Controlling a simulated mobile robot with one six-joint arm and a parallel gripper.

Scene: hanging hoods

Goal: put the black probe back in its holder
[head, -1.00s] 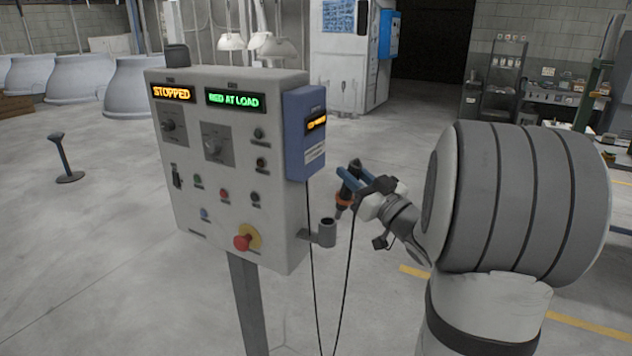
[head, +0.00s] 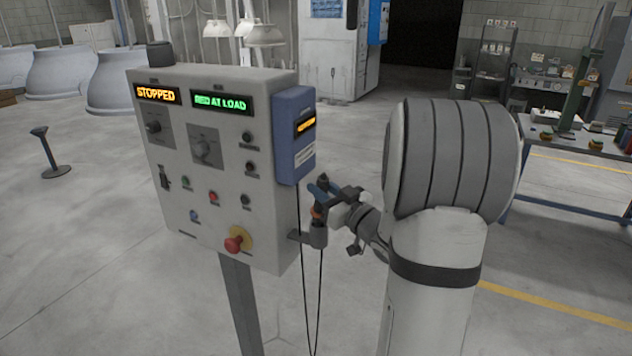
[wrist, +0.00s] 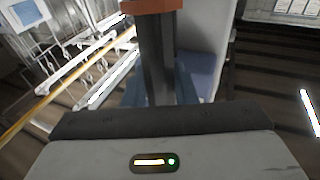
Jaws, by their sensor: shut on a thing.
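The black probe (head: 322,179) with an orange band is in my gripper (head: 324,190), beside the control panel. The holder (head: 318,238), a small grey cup on a bracket, sticks out from the panel's lower right side. The probe is upright, its orange band just above the cup. Whether its tip is inside the cup or just above it I cannot tell. In the wrist view, the dark probe (wrist: 158,55) stands between the blue fingers of my shut gripper (wrist: 160,85); its orange band is at the top edge.
The control panel (head: 215,215) stands on a post, with lit STOPPED and load displays and a red button (head: 234,244). A blue box (head: 293,135) is on its right side, above the holder. Thin black cables hang below. A workbench (head: 575,150) stands far right.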

